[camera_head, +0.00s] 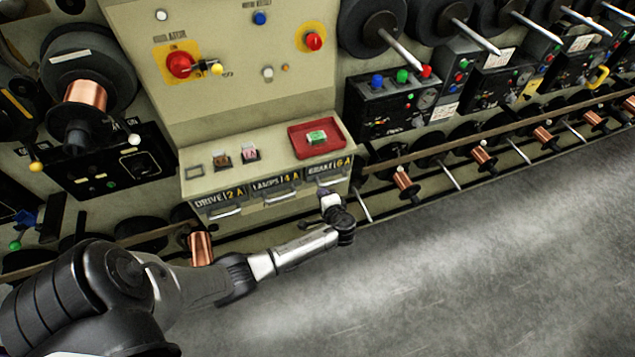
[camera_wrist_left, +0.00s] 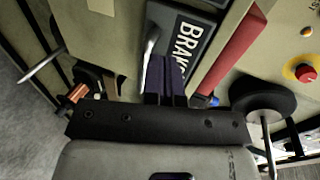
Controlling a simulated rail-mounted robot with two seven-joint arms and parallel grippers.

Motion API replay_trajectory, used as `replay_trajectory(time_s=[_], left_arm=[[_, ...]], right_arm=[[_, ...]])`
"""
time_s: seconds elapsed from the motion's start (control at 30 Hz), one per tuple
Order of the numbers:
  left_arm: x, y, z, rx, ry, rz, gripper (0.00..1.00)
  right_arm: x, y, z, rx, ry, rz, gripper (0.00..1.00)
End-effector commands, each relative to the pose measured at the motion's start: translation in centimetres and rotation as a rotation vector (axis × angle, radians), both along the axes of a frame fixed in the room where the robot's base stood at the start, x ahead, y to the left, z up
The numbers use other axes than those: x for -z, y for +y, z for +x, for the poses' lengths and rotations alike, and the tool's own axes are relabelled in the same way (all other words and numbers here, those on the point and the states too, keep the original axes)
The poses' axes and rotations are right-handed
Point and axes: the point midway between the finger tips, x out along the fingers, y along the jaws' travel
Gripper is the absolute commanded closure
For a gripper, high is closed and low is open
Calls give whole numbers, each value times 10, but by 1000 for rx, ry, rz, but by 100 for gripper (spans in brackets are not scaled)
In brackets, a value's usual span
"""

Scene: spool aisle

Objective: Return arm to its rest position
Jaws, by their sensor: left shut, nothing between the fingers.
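My left arm comes in from the lower left of the head view and reaches to the front of the beige console (camera_head: 260,100). My left gripper (camera_head: 329,201) is at the arm's far end, just below the drawer labelled BRAKE 6A (camera_head: 330,172). In the left wrist view, the dark fingers (camera_wrist_left: 166,78) are together and empty. They lie in front of the BRAKE drawer, close to its pale handle (camera_wrist_left: 150,45). I cannot tell whether they touch it. My right gripper does not show.
Drawers labelled DRIVE 2A (camera_head: 220,200) and LAMPS 4A (camera_head: 275,186) are to the left. A red tray (camera_head: 298,150) with a green-and-white block (camera_head: 317,138) sits on the console ledge. Copper spools (camera_head: 200,248) and pointed rods (camera_head: 452,176) line the machines. Open grey floor (camera_head: 480,270) is at the lower right.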

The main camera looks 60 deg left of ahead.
Motion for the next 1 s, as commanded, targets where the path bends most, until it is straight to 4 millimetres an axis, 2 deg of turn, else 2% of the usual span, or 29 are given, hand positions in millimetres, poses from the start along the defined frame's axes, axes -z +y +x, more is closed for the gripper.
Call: replay_trajectory(time_s=[0.03,0.2,0.4,0.83,1.0], left_arm=[[-4,-10,-2,1,-2,-4,100],[-12,-37,-9,0,-2,-3,100],[-18,-56,-15,0,1,-1,100],[-21,-63,-18,-3,8,3,100],[-12,-71,-21,-26,24,-112,100]], right_arm=[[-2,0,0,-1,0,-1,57],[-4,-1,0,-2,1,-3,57],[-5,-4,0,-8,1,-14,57],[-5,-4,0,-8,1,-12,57],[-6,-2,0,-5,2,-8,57]])
